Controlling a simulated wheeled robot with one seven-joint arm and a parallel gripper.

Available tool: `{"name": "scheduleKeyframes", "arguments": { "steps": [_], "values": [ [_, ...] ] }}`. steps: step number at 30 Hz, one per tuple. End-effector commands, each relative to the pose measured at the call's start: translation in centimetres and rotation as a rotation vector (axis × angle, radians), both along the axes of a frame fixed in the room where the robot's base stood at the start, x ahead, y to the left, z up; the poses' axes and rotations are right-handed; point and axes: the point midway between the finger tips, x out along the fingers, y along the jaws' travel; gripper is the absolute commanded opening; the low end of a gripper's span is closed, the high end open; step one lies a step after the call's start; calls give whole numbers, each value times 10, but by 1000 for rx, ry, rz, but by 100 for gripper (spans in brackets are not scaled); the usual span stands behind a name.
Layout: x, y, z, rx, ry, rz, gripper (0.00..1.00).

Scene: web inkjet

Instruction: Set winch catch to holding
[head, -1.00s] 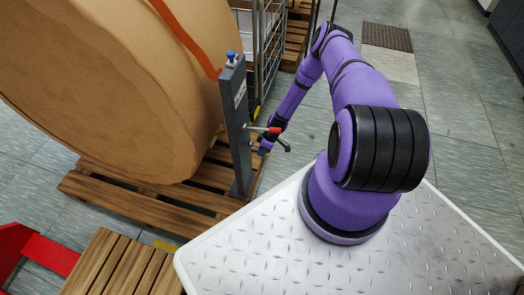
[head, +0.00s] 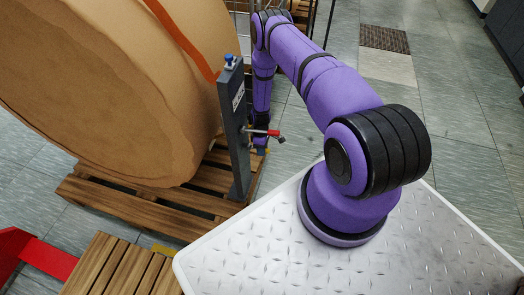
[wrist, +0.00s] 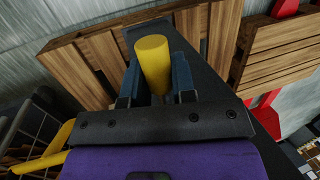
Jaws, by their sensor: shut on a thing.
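A dark grey post (head: 236,130) with a blue knob on top (head: 230,59) stands at the pallet's edge in the head view. My gripper (head: 262,149) hangs just below and behind this lever, mostly hidden. In the wrist view, my gripper (wrist: 155,82) is shut on a yellow cylindrical handle (wrist: 152,58) between its two blue fingers. The dark post (wrist: 198,60) lies behind the handle. How the handle joins the post, and the catch's setting, cannot be made out.
A large brown roll (head: 130,85) with an orange strap (head: 183,40) rests on a wooden pallet (head: 150,212) beside the post. A wire cage (wrist: 30,130) is close to my gripper at lower left in the wrist view. Floor is open at right (head: 450,110).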

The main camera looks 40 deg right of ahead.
Motion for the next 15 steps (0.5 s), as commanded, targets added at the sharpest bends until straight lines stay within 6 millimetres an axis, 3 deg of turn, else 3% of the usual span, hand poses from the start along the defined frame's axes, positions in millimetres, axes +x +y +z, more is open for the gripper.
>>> {"name": "scheduleKeyframes", "arguments": {
  "steps": [9,10,13,15],
  "values": [
    [-1,-1,0,-3,6,-3,0],
    [-1,-1,0,-3,6,-3,29],
    [-1,-1,0,-3,6,-3,50],
    [-1,0,0,-3,5,-2,50]
  ]
}}
